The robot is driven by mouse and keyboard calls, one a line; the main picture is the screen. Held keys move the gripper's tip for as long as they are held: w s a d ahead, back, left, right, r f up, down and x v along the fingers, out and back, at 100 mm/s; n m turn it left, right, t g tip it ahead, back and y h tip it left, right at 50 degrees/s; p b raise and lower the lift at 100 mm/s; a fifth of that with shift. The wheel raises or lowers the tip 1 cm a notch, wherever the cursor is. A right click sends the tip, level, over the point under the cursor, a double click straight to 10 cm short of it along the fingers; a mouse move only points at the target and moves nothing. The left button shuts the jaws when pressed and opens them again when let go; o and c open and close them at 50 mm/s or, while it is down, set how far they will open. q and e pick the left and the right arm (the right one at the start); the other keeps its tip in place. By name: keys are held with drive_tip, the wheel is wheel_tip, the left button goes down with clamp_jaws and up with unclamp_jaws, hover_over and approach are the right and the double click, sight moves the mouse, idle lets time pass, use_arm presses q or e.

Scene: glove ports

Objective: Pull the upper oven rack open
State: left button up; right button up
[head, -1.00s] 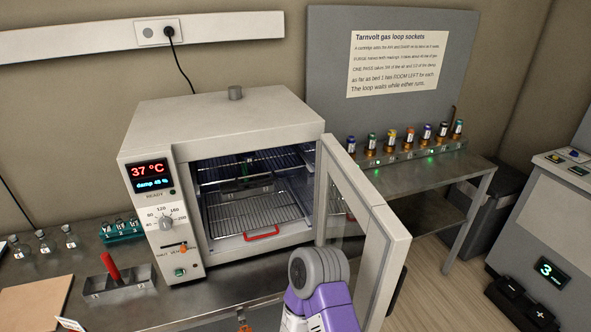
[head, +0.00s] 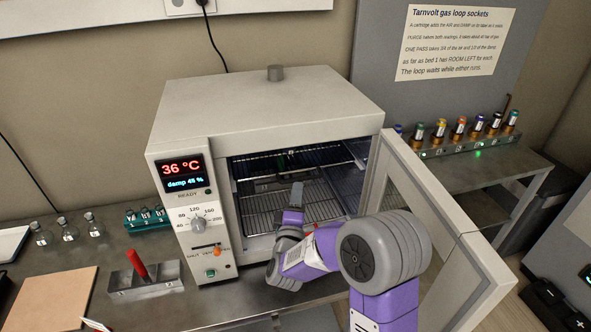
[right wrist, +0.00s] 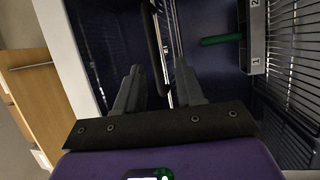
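The oven (head: 265,115) stands on the bench with its door (head: 425,220) swung open to the right. Inside, the upper rack (head: 285,157) is a wire shelf near the top, and a lower wire rack (head: 262,212) lies below it. My right gripper (head: 297,190) is at the oven's mouth, rolled sideways. In the right wrist view its fingers (right wrist: 158,75) are apart, with a dark handle bar (right wrist: 154,45) between and just ahead of the tips; contact cannot be told. My right arm hides the lower rack's front. My left gripper is not in view.
A labelled holder (right wrist: 257,30) and a green tube (right wrist: 220,40) show inside the oven. The open door stands close to my right arm. A metal block with a red handle (head: 138,265) and a brown board (head: 52,298) lie on the bench at left.

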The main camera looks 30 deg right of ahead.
drive_tip(key=x, duration=0.7)
drive_tip(key=shift+d+r, duration=0.25)
drive_tip(key=shift+r, duration=0.1)
drive_tip(key=shift+w, duration=0.1)
clamp_jaws()
drive_tip(key=shift+r, duration=0.1)
